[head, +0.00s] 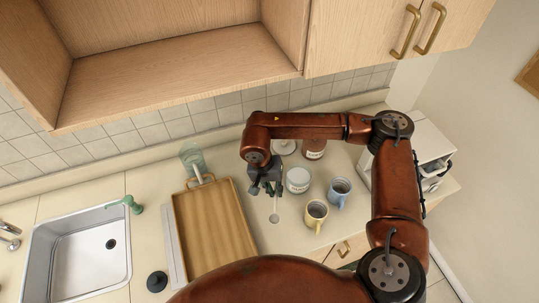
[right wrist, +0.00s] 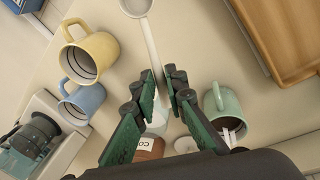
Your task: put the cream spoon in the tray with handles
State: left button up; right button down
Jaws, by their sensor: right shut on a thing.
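The cream spoon (right wrist: 150,45) is in my right gripper (right wrist: 164,82), which is shut on its handle in the right wrist view. Its round bowl (right wrist: 135,6) points away from the fingers. In the head view my right gripper (head: 266,188) points down just right of the tray, and the spoon's bowl (head: 274,218) shows below it. I cannot tell whether the spoon touches the counter. The wooden tray with handles (head: 213,232) lies flat and empty left of the gripper. Its edge (right wrist: 262,48) shows at the upper right of the wrist view. My left gripper is not in view.
A yellow mug (head: 316,212), a blue mug (head: 340,190) and a white canister (head: 299,180) stand right of the gripper. A green container (head: 192,157) stands behind the tray. The sink (head: 82,250) is at left. Open shelving (head: 165,75) hangs above.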

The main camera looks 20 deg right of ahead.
aim_at(218, 248)
jog(key=z, duration=0.8)
jog(key=k, duration=1.45)
jog(key=u, duration=1.15)
jog(key=i, duration=1)
